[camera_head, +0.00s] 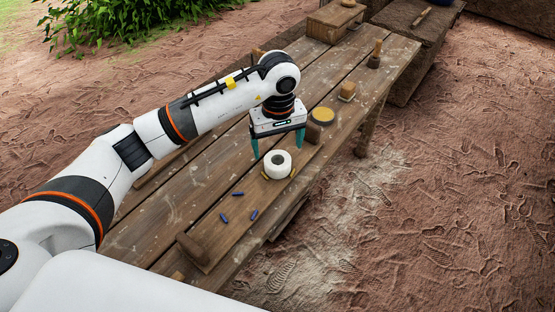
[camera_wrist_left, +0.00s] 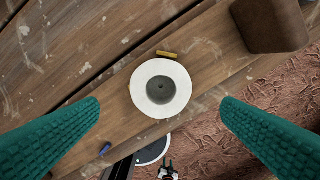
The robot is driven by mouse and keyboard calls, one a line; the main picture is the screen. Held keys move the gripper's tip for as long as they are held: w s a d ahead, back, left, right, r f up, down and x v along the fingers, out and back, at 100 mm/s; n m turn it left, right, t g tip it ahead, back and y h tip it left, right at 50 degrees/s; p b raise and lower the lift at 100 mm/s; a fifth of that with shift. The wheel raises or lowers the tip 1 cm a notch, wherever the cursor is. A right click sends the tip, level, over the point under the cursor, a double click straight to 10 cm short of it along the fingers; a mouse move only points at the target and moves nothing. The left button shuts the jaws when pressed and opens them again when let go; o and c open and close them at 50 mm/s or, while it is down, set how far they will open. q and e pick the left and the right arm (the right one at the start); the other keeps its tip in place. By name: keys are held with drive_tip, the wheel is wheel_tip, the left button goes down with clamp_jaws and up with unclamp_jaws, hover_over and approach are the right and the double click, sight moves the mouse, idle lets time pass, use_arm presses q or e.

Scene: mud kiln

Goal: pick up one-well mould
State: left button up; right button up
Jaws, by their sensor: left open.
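The one-well mould (camera_head: 278,164) is a round white block with one dark grey well in its top. In the left wrist view the mould (camera_wrist_left: 161,88) sits between the two open fingers (camera_wrist_left: 160,120), apart from both and nearer the middle of the picture. A yellow piece (camera_wrist_left: 167,54) lies close beside the mould. My right gripper is not in view.
The wooden table (camera_head: 150,225) has several small blue pieces (camera_head: 238,194) near the mould. A brown block (camera_wrist_left: 270,25) stands close to the mould. A yellow-topped round dish (camera_head: 322,115), stamp-like wooden pieces (camera_head: 347,91) and a wooden box (camera_head: 333,22) stand farther back.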

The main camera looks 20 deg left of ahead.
sight(278, 159)
use_arm(q)
drive_tip(key=shift+w+f, duration=0.1)
drive_tip(key=shift+f, duration=0.35)
drive_tip(key=shift+a+f, duration=0.1)
drive_tip(key=shift+f, duration=0.2)
wheel_tip(278, 159, down, 4)
drive_tip(key=shift+w+f+p, duration=0.1)
drive_tip(key=shift+f+p, duration=0.1)
drive_tip(key=shift+p, duration=0.6)
drive_tip(key=shift+f, duration=0.2)
drive_tip(key=shift+c, duration=0.8)
drive_tip(key=shift+w, duration=0.1)
drive_tip(key=c, duration=1.1)
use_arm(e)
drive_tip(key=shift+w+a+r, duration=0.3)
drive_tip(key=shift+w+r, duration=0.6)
